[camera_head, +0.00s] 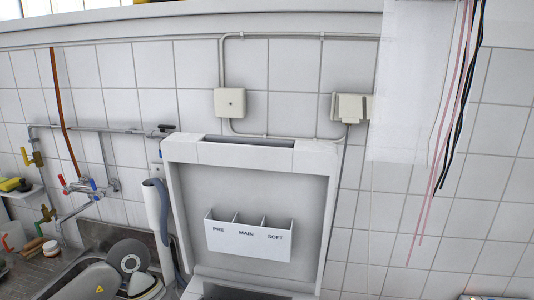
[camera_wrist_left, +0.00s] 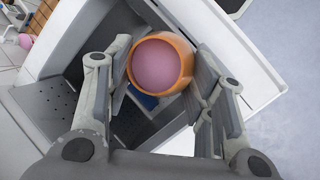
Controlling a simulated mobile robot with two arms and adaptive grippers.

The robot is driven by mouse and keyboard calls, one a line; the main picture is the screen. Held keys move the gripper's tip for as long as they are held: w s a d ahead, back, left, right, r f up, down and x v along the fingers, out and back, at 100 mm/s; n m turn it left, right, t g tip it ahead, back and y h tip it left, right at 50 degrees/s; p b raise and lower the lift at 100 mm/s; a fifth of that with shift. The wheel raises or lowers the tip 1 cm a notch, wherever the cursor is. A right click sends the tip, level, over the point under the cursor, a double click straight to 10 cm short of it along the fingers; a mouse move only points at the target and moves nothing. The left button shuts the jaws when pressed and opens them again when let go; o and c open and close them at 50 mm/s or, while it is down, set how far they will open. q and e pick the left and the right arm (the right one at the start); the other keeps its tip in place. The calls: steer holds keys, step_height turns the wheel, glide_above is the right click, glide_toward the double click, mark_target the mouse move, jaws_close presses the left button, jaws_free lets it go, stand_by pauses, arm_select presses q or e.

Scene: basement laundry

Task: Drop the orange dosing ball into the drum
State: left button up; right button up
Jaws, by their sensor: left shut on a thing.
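The orange dosing ball (camera_wrist_left: 184,76) is between the fingers of my left gripper (camera_wrist_left: 156,72) in the left wrist view. It is a round orange cup with a pink face toward the camera. My left gripper is shut on it, one finger on each side. Behind and below the ball is a dark opening (camera_wrist_left: 138,124) framed by white machine panels, with a perforated grey surface (camera_wrist_left: 54,100) to its left. I cannot tell how far the ball is above the opening. The head view shows the washer's raised lid (camera_head: 181,200); its opening is mostly below the picture. My right gripper is in neither view.
A dispenser (camera_head: 248,236) marked PRE, MAIN and SOFT sits inside the lid. Cables (camera_head: 460,95) hang at right. A small blue thing (camera_wrist_left: 145,100) shows under the ball.

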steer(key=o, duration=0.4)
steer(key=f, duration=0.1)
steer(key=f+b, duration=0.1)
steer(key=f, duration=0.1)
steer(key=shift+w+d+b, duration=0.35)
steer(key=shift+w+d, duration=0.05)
arm_select(q)
steer(key=w+d+f+n+t+b, duration=0.1)
steer(key=w+d+f+n, duration=0.1)
steer(key=f, duration=0.5)
steer(key=w+d+f+n+t+b, duration=0.1)
steer(key=w+d+f+n, duration=0.2)
steer(key=f, duration=0.5)
steer(key=shift+w+n+t+h+b, duration=0.4)
steer(key=shift+w+n, duration=0.2)
steer(key=shift+w, duration=0.75)
steer(key=o, duration=1)
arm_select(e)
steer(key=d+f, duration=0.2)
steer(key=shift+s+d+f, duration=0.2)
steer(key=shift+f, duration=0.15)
arm_select(q)
steer(key=shift+o, duration=0.2)
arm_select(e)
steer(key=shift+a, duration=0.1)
